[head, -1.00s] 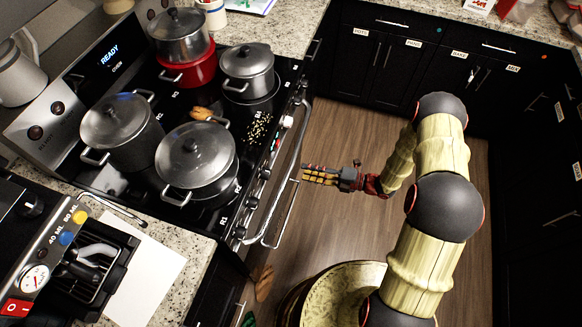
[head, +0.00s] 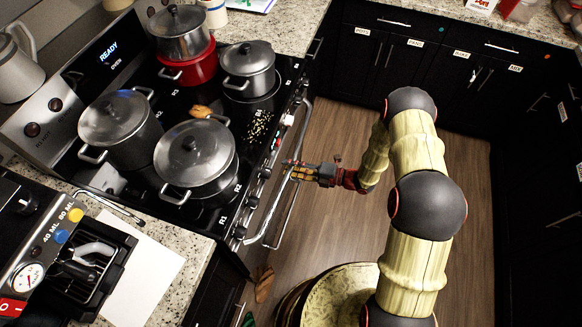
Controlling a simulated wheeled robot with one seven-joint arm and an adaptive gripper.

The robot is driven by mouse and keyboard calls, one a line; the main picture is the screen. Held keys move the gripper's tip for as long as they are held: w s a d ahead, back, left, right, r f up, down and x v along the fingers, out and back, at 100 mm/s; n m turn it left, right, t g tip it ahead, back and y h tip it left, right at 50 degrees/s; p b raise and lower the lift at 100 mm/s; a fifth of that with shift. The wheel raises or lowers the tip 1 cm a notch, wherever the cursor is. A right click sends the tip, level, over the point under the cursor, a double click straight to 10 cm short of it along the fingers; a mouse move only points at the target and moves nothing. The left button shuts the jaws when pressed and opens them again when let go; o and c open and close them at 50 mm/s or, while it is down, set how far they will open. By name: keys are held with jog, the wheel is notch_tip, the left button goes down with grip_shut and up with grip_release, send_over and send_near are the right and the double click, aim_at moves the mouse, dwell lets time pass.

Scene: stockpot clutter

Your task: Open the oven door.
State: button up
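The oven front lies along the right side of the black stove (head: 222,218), seen steeply from above. Its silver handle bar (head: 303,118) runs along that side, below the row of knobs. The door face is mostly hidden by this angle, and the door looks shut. My gripper (head: 289,170) reaches in from the right with its yellow fingers pointing left, and its tips overlap the handle bar near its middle. I cannot tell whether they touch it or how far apart the fingers are. Nothing is seen held.
Several pots, including a grey pot (head: 195,158) near the front edge, stand on the stovetop. A round patterned object (head: 340,297) stands on the floor at the bottom. Wooden floor (head: 335,225) is clear beside the oven. Dark cabinets (head: 375,55) line the back and right.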

jog(key=shift+c, duration=1.2)
grip_shut()
